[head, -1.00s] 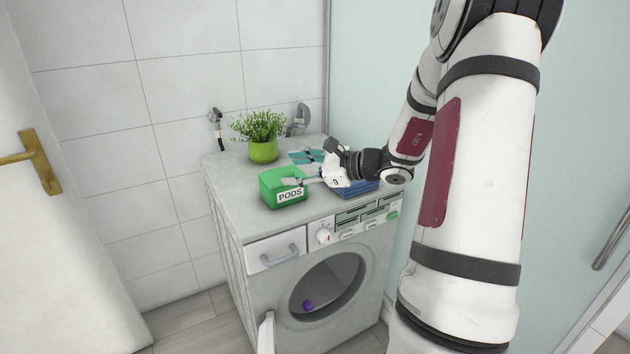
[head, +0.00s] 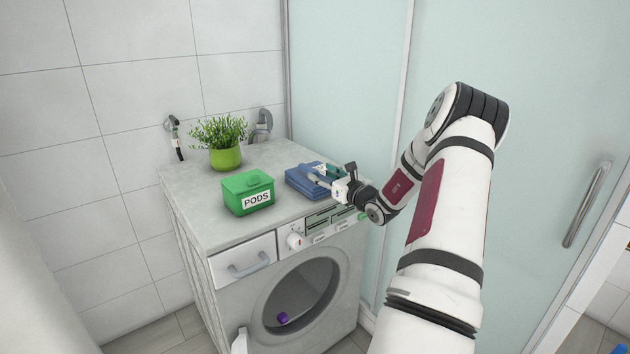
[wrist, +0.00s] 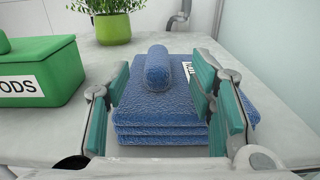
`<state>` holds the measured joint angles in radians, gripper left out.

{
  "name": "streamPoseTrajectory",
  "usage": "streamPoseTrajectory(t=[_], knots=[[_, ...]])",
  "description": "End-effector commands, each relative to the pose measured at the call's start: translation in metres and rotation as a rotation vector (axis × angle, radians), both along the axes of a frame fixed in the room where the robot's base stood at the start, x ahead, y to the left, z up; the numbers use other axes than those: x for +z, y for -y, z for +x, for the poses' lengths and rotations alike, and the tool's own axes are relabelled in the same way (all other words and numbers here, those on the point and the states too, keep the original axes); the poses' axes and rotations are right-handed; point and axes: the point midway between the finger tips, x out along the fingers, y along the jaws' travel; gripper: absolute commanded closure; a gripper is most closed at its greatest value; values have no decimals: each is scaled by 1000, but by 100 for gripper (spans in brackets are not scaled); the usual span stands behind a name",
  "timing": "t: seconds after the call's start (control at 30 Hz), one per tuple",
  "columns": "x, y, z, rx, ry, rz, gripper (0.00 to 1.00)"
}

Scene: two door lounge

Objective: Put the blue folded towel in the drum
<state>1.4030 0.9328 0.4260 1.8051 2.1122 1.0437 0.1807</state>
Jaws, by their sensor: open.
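The blue folded towel (head: 304,180) lies on top of the washing machine, right of the green pods box. In the wrist view the towel (wrist: 160,134) is a layered stack with a rolled piece on top and a small white label. My gripper (head: 322,178) is open at the towel's near side. In the wrist view the teal finger pads of my gripper (wrist: 160,105) stand apart, with part of the towel showing between them. I cannot tell whether they touch it. The drum (head: 300,294) is at the machine's front, its round opening uncovered, with a small purple item inside.
The green pods box (head: 240,184) stands left of the towel on the machine top (head: 190,208). A potted plant (head: 225,158) stands behind it. A closed detergent drawer (head: 243,258) and control panel are above the drum. A glass wall is behind to the right.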

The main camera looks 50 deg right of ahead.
Motion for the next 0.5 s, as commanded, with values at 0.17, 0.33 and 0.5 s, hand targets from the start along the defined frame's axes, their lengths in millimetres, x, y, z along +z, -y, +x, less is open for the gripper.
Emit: streamPoseTrajectory(t=[0.17, 0.33, 0.5], knots=[[-1, 2, 11, 0, 0, 2, 50], [-5, 5, 32, 2, 0, 1, 50], [-6, 10, 53, 1, 0, 0, 50]])
